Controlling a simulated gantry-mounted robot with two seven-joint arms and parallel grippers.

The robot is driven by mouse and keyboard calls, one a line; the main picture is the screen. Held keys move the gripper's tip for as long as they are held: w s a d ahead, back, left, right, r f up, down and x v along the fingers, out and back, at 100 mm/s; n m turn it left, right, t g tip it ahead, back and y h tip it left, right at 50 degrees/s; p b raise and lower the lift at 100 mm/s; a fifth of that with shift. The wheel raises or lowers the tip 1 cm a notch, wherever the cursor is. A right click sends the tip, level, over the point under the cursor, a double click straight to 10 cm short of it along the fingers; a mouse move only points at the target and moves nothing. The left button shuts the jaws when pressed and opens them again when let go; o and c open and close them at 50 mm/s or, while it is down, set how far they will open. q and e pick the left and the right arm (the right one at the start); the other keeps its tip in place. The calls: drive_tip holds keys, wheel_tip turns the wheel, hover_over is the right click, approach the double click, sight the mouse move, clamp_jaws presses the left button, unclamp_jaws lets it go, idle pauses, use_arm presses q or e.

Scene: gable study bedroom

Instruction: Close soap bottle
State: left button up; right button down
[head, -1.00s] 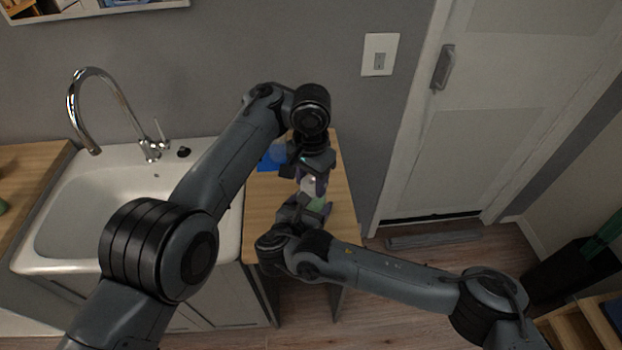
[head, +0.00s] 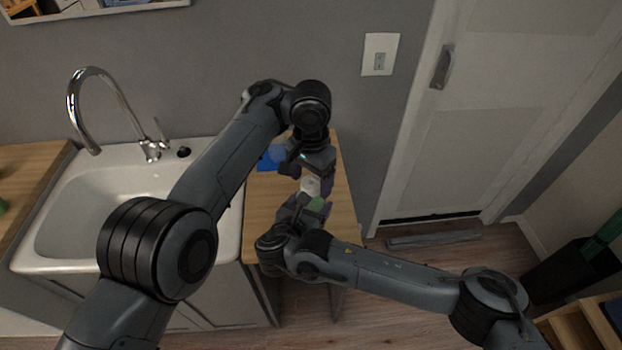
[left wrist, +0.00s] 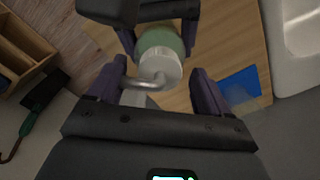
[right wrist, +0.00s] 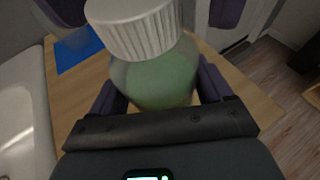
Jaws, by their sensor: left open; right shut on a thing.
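The soap bottle (head: 317,204) has a green, see-through body and a white ribbed cap (head: 311,185). In the left wrist view a grey curved spout (left wrist: 146,88) comes off the cap (left wrist: 161,65). My right gripper (head: 308,208) is shut on the bottle's body (right wrist: 155,80) above the wooden table. The cap seems to sit on the bottle's neck; how tight it is I cannot tell. My left gripper (head: 313,179) is open at the cap, its purple fingers apart (left wrist: 158,88) on either side of the spout.
A small wooden table (head: 262,215) lies under the grippers, with a blue flat thing (head: 268,158) at its back left. A white sink (head: 100,185) with a tall faucet (head: 90,85) adjoins it on the left. A wall and a door (head: 470,130) stand behind and right.

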use_arm(q)
wheel_tip(320, 180, up, 11)
drive_tip(key=shift+r, duration=0.15)
idle(0.4)
use_arm(e)
unclamp_jaws()
drive_tip(key=shift+s, duration=0.1)
use_arm(q)
drive_tip(key=shift+f+b, duration=0.45)
drive_tip(key=shift+f, duration=0.05)
use_arm(e)
drive_tip(key=v, duration=1)
drive_tip(key=shift+s, duration=0.3)
drive_tip(key=shift+a+r, duration=0.1)
drive_tip(key=shift+a, duration=0.05)
